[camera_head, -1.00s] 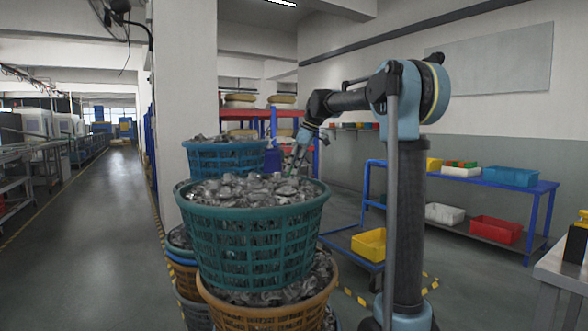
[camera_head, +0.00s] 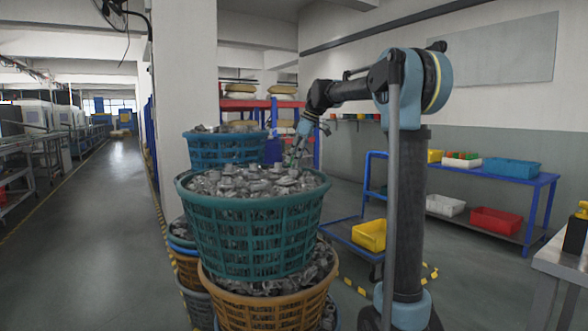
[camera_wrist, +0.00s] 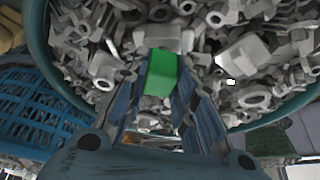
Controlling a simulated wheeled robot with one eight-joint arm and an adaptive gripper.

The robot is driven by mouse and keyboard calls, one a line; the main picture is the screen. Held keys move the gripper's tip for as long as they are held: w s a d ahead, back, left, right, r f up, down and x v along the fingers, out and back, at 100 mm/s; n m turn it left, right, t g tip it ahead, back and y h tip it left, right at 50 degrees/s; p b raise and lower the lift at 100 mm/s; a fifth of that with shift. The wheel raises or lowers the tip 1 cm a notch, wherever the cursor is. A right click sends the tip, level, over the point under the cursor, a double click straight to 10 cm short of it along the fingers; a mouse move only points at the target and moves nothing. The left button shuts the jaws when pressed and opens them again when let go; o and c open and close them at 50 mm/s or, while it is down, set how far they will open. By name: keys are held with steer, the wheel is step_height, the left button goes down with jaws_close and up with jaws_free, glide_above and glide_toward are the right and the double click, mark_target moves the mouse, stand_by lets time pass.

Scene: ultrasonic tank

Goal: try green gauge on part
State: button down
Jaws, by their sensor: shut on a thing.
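My gripper (camera_wrist: 161,88) is shut on a green gauge (camera_wrist: 162,72), a small block between its two fingers in the wrist view. Behind the gauge are many grey metal parts (camera_wrist: 240,60), heaped in a teal basket (camera_wrist: 48,58). I cannot tell whether the gauge touches any part, or which single part is meant. In the head view my gripper (camera_head: 298,152) points down at the far right rim of the teal basket (camera_head: 250,235). The gauge is too small to make out there.
An orange basket (camera_head: 265,312) of parts stands under the teal one, and a blue basket (camera_head: 225,150) stands behind. A pillar (camera_head: 188,70) is close on the left. A blue bench (camera_head: 500,180) with bins is on the right. The aisle (camera_head: 105,200) on the left is clear.

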steer(key=shift+r, duration=1.5)
steer(key=shift+r, duration=0.15)
steer(key=shift+r, duration=1.9)
